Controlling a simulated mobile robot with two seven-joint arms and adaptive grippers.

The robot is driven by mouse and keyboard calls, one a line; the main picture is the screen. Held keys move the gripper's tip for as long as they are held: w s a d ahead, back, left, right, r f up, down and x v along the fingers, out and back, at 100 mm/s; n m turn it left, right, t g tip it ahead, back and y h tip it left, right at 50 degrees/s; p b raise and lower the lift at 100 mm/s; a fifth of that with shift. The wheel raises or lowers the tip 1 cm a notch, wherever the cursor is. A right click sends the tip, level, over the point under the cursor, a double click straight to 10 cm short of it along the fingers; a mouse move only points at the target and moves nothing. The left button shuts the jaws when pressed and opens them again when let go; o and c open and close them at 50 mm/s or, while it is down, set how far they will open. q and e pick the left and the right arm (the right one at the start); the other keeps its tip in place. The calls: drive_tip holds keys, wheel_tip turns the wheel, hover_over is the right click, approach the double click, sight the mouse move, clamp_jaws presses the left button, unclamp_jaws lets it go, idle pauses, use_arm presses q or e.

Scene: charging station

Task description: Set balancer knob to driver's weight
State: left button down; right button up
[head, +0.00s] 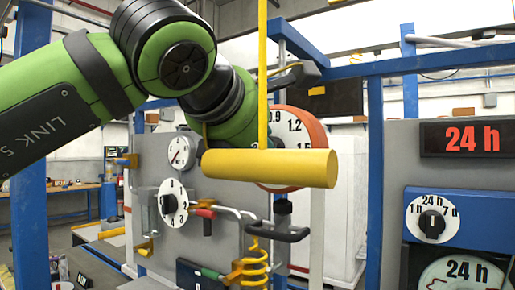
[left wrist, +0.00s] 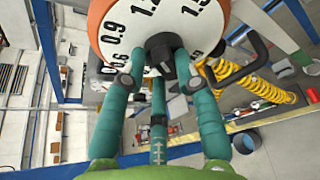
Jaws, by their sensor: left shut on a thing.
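The balancer dial has a white face and an orange rim (head: 318,130); in the head view 0.9, 1.2 and 1.5 show, and the rest is hidden by my arm and a yellow bar. In the left wrist view the dial face (left wrist: 118,40) fills the top, with 0.6, 0.9 and 1.2 readable. Its black knob (left wrist: 163,46) stands in the middle. My left gripper (left wrist: 160,64) has its teal fingers closed around this knob. In the head view the fingers are hidden behind the yellow bar. The knob's pointer setting cannot be read. My right gripper is in neither view.
The yellow bar (head: 270,167) hangs in front of the dial. A white numbered dial (head: 173,204) and small gauge (head: 181,152) sit left. A red-handled lever (head: 206,212) and yellow spring (head: 252,268) are below. A right-hand panel has a red "24 h" display (head: 470,138).

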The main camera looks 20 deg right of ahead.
use_arm(q)
drive_tip(key=shift+s+d+f+m+t+b, duration=0.1)
drive_tip(key=shift+d+f+m+t+b, duration=0.1)
drive_tip(key=shift+f+m, duration=0.2)
drive_tip(key=shift+d+f+m+t+b, duration=0.1)
drive_tip(key=shift+f+m+b, duration=0.1)
drive_tip(key=shift+f+m, duration=0.15)
drive_tip(key=shift+r, duration=0.1)
drive_tip(key=c, duration=1)
unclamp_jaws()
drive_tip(key=shift+a, duration=0.15)
drive_tip(key=shift+a+r, duration=0.1)
drive_tip(key=shift+r, duration=0.1)
drive_tip(key=shift+r, duration=0.15)
